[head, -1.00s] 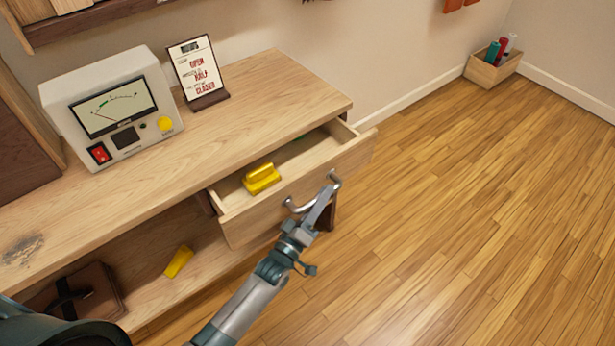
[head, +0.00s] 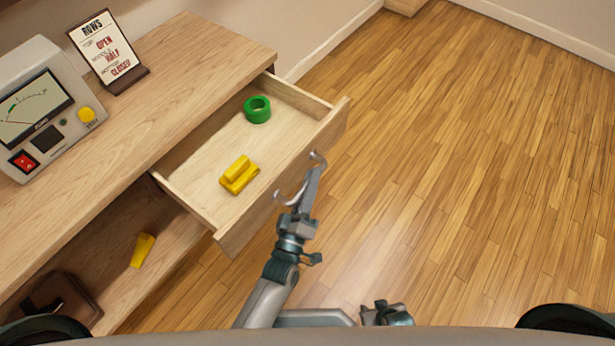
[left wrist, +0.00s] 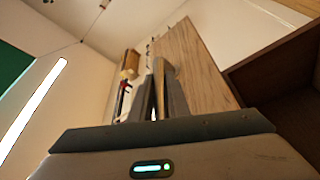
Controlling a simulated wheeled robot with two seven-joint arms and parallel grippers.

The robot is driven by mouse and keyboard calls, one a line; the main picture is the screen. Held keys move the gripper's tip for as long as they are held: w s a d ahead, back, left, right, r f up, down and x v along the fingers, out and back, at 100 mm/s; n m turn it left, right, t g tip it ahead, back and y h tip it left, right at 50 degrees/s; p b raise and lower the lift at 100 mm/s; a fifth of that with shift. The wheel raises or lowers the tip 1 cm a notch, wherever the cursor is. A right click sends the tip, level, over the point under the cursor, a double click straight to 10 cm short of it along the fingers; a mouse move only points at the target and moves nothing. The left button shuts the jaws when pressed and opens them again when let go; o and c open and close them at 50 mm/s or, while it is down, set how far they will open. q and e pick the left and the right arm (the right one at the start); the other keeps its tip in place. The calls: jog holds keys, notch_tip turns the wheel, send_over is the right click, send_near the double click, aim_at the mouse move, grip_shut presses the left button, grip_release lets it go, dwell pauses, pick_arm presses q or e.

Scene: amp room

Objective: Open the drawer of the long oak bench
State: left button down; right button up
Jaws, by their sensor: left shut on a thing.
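The long oak bench (head: 150,95) runs along the wall at the left. Its drawer (head: 285,195) stands well out from the bench, with its inside showing. A green ring-shaped thing (head: 257,110) and a yellow block-like thing (head: 239,176) lie in the drawer. My left gripper (head: 311,182) is shut on the curved metal drawer handle (head: 285,199) at the drawer's front. In the left wrist view its fingers (left wrist: 160,95) point away, close together. My right gripper (head: 388,314) is low in the head view, and its fingers cannot be made out.
A meter box (head: 40,105) and a sign (head: 108,52) stand on the bench top. A yellow piece (head: 142,250) and a brown case (head: 62,300) lie on the lower shelf (head: 115,290). The wooden floor (head: 460,170) to the right is clear.

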pick_arm(q)
jog(key=c, duration=1.7)
grip_release()
jog(key=shift+s+a, duration=0.1)
